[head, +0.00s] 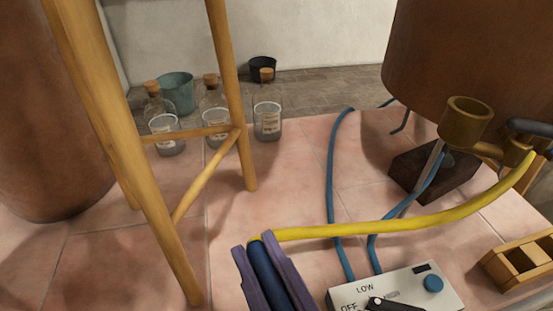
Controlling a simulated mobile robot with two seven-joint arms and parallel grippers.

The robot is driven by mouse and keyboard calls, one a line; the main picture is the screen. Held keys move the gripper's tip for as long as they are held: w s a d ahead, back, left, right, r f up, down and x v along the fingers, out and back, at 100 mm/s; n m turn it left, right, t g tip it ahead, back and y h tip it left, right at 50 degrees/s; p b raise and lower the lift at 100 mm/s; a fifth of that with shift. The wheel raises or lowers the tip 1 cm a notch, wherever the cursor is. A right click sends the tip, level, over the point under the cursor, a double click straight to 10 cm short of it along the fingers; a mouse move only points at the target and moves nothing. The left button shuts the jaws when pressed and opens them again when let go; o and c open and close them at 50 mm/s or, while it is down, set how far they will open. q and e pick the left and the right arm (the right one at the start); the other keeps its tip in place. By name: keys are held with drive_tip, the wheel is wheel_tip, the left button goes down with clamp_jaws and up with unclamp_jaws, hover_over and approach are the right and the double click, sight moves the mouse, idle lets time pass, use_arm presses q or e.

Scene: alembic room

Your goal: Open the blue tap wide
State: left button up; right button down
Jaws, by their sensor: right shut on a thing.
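My right gripper (264,270) comes in at the bottom edge, slightly left of the middle. Its two purple fingers are shut along a dark blue bar, which looks like the handle of the blue tap (268,271). The bar lies lengthwise between the fingers. The tap's body is hidden or out of frame, so I cannot tell how far it is turned. My left gripper is not in view.
A control box (400,285) with a blue button stands to the right, blue hoses (331,185) behind it. A wooden stool (181,282) stands on the left. Corked jars (267,122) stand behind. A wooden rack (520,262) is at right. Pink tiles left of the gripper are mostly clear.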

drive_tip(key=shift+m+t+h, duration=0.5)
drive_tip(key=shift+m+h, duration=0.1)
drive_tip(key=shift+h, duration=0.2)
drive_tip(key=c, duration=0.8)
unclamp_jaws()
drive_tip(key=shift+o, duration=0.2)
drive_tip(key=v, duration=1)
drive_tip(key=shift+p, duration=0.4)
drive_tip(key=shift+w, duration=0.1)
drive_tip(key=shift+d, duration=0.1)
